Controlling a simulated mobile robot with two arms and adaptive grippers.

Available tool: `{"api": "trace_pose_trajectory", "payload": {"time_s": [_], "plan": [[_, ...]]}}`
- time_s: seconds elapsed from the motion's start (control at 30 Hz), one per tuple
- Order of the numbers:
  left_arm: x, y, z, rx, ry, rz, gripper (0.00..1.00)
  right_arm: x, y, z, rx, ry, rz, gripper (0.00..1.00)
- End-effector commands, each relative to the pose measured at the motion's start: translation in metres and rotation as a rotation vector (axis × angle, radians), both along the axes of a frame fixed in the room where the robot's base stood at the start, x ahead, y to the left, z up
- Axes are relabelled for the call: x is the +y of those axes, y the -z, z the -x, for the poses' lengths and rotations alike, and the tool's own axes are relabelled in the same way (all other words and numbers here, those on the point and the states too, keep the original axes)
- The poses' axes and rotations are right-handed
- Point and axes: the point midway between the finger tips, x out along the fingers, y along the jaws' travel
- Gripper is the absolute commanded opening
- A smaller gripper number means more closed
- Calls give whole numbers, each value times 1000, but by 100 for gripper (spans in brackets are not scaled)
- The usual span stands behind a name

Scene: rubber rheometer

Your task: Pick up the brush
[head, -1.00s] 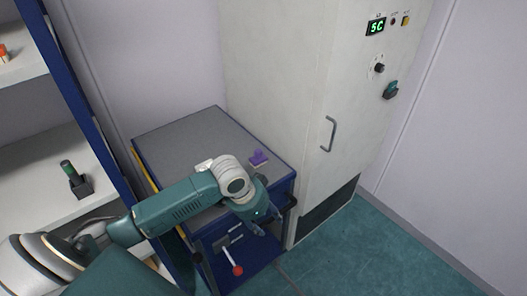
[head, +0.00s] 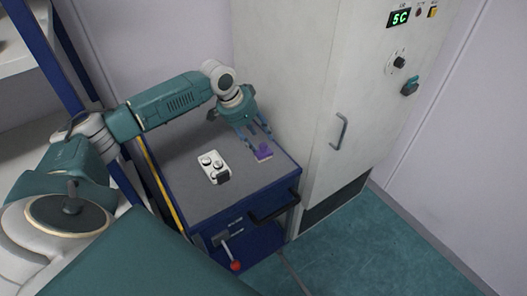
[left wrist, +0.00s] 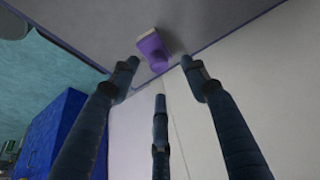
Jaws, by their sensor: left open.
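The purple brush (head: 264,151) lies on the grey top of the blue cart (head: 187,150), near its right edge beside the white cabinet. It has a pale strip along its lower edge. In the left wrist view the brush (left wrist: 153,50) shows beyond the fingertips. My left gripper (head: 255,138) is open and empty, just above and behind the brush, fingers pointing down toward it. In the left wrist view the open fingers (left wrist: 160,75) are spread on either side of the brush's near end, apart from it. My right gripper is not in view.
A white device with round knobs (head: 213,167) lies on the cart top left of the brush. The tall white cabinet (head: 290,90) with a handle stands close on the right. A blue shelf post (head: 75,50) is at the left. The cart's front has a dark handle (head: 274,207).

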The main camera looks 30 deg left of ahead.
Motion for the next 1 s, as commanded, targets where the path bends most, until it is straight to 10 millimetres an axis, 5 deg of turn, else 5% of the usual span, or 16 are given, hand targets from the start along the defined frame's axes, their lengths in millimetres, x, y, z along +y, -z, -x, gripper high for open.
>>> {"api": "trace_pose_trajectory", "payload": {"time_s": [0.3,0.53,0.77,1.0], "plan": [[-8,37,-14,3,0,0,46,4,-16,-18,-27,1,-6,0],[-8,39,-14,2,1,-1,46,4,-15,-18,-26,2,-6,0],[-8,39,-14,2,1,-1,2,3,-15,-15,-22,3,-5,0],[-8,39,-15,1,1,-1,0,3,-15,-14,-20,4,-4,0]]}}
